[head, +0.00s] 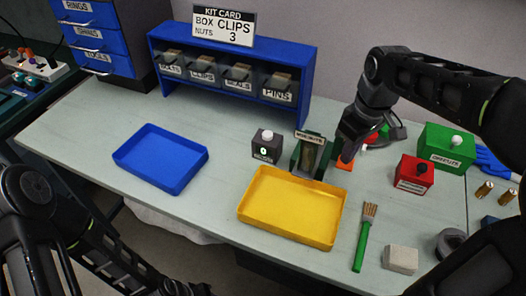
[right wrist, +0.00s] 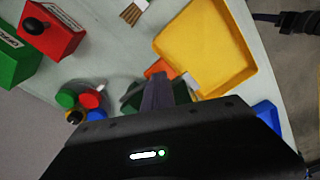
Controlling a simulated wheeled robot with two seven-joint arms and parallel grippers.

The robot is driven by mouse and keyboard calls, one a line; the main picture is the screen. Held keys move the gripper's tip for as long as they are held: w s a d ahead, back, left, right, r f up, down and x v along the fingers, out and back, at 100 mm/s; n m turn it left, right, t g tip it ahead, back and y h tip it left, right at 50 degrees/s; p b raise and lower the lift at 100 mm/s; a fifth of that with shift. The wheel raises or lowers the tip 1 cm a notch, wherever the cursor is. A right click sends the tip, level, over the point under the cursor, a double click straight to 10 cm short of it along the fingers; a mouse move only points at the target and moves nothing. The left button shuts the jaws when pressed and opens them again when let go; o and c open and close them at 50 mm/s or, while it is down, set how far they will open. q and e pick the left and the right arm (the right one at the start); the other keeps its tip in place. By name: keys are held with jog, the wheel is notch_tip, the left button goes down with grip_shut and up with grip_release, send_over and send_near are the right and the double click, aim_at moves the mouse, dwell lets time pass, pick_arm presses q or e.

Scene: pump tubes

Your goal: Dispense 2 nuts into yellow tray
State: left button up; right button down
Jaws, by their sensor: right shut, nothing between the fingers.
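The yellow tray (head: 292,208) lies at the front middle of the table and looks empty; it also fills the upper right of the right wrist view (right wrist: 205,45). A dark green nut dispenser (head: 310,155) with a label on top stands just behind the tray. My right gripper (head: 347,152) is shut and empty, just right of the dispenser. In the right wrist view its fingertips (right wrist: 158,88) are together in front of the dispenser, partly hiding it; I cannot tell whether they touch. My left arm enters at lower left, its fingers out of view.
A small dark box (head: 266,147) with a white button and green display stands left of the dispenser. A blue tray (head: 160,158), a blue bin rack (head: 235,65), a red box (head: 413,175), a green box (head: 447,150), a brush (head: 364,235) and an eraser-like block (head: 401,259) surround it.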

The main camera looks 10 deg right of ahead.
dwell(0.4)
jog(key=shift+f+b, duration=1.45)
jog(key=shift+f, duration=0.45)
jog(key=shift+r, duration=0.1)
notch_tip(320, 180, up, 10)
jog(key=p, duration=0.8)
jog(key=shift+d, duration=0.1)
